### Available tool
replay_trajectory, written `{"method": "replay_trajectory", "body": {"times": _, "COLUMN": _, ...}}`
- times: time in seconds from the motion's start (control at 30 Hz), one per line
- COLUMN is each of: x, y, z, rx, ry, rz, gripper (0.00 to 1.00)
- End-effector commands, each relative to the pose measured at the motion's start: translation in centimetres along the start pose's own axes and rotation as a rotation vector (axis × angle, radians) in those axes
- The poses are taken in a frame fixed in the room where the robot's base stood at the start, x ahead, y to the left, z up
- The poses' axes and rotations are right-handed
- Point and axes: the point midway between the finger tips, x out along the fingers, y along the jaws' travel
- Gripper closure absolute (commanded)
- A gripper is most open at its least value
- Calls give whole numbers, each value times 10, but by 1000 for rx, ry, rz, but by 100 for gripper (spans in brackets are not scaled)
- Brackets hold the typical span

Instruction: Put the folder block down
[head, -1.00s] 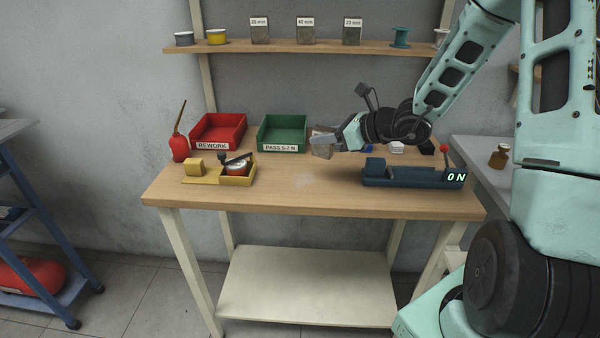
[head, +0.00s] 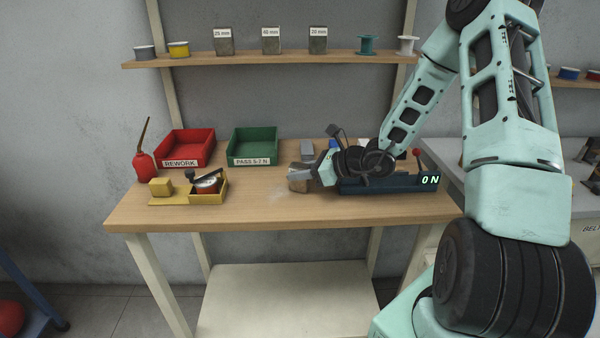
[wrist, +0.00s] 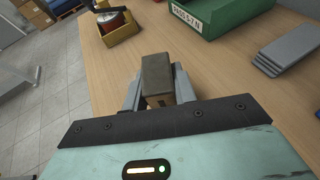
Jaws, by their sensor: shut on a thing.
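The folder block is a worn grey-brown block (head: 299,185) low over the wooden bench, just left of the dark blue device with the lit display (head: 390,183). My gripper (head: 300,175) is shut on it. In the wrist view, the block (wrist: 156,75) sits between the two grey fingers of my gripper (wrist: 158,88), its top face showing. Its underside is hidden, so I cannot tell whether it touches the bench top.
A yellow holder (head: 222,190) with a round part stands left on the bench (head: 250,212). Behind are a red REWORK bin (head: 180,163), a green PASS bin (head: 252,160) and grey plates (wrist: 290,48). A red oil can (head: 144,167) stands far left. The front middle is clear.

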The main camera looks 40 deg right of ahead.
Motion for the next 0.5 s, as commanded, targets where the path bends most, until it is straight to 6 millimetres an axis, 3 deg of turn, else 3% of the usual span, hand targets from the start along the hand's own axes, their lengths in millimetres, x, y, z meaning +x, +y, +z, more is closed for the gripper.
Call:
{"method": "replay_trajectory", "body": {"times": 0.37, "x": 2, "y": 0, "z": -4, "rx": -1, "ry": -1, "rz": 0, "gripper": 100}}
{"method": "replay_trajectory", "body": {"times": 0.4, "x": 1, "y": 0, "z": -3, "rx": -1, "ry": 0, "rz": -1, "gripper": 62}}
{"method": "replay_trajectory", "body": {"times": 0.43, "x": 1, "y": 0, "z": -3, "rx": -1, "ry": 0, "rz": 0, "gripper": 53}}
{"method": "replay_trajectory", "body": {"times": 0.5, "x": 1, "y": 0, "z": -3, "rx": -1, "ry": 0, "rz": 0, "gripper": 51}}
